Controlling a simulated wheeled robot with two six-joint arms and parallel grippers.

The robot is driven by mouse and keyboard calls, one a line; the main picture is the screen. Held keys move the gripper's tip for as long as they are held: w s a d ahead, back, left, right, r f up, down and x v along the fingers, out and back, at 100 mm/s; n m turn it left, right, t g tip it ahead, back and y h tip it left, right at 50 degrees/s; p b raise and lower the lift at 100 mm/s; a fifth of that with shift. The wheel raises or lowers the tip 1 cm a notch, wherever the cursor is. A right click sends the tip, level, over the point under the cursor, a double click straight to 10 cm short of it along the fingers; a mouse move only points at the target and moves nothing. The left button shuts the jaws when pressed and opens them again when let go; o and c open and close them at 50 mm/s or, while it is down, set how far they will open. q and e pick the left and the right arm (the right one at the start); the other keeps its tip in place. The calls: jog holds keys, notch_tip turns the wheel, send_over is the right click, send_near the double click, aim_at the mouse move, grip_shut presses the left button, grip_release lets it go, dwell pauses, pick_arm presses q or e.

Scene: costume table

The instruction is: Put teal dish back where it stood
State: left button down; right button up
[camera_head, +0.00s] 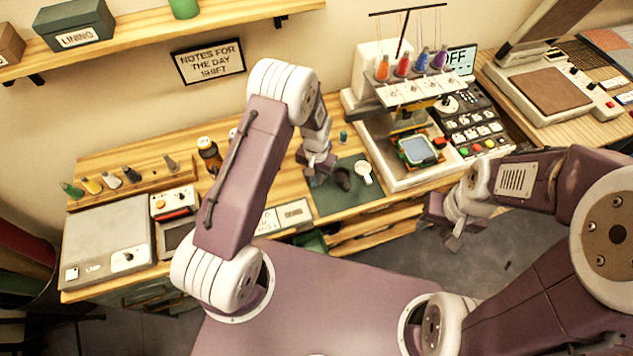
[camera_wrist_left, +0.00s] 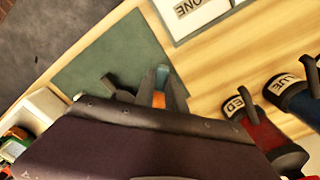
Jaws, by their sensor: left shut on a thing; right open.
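My left gripper (camera_head: 318,172) reaches down over the left side of a dark green mat (camera_head: 335,200). In the left wrist view a small teal piece, which looks like part of the teal dish (camera_wrist_left: 163,73), shows at the fingertips, with an orange patch below it. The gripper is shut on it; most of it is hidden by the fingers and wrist. I cannot tell whether it touches the mat (camera_wrist_left: 100,58). My right gripper (camera_head: 450,236) is open and empty, over the floor right of the table.
A dark thing (camera_head: 342,179) and a white round thing (camera_head: 364,172) are at the mat's right part. A small teal item (camera_head: 343,136) stands behind the mat. Red (camera_wrist_left: 258,122) and blue (camera_wrist_left: 296,98) bottles stand near the left gripper. An embroidery machine (camera_head: 400,165) stands to the right.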

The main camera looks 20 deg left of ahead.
aim_at(317, 189)
pick_arm(q)
notch_tip(317, 189, down, 4)
jog(key=shift+w+d+r+p, duration=0.1)
jog(key=shift+r+p, duration=0.05)
jog(key=shift+p, duration=0.3)
jog(key=shift+f, duration=0.25)
jog(key=shift+f+b, duration=0.2)
jog(key=shift+b, duration=0.1)
jog(key=c, duration=1.4)
grip_release()
jog(key=shift+r, duration=0.1)
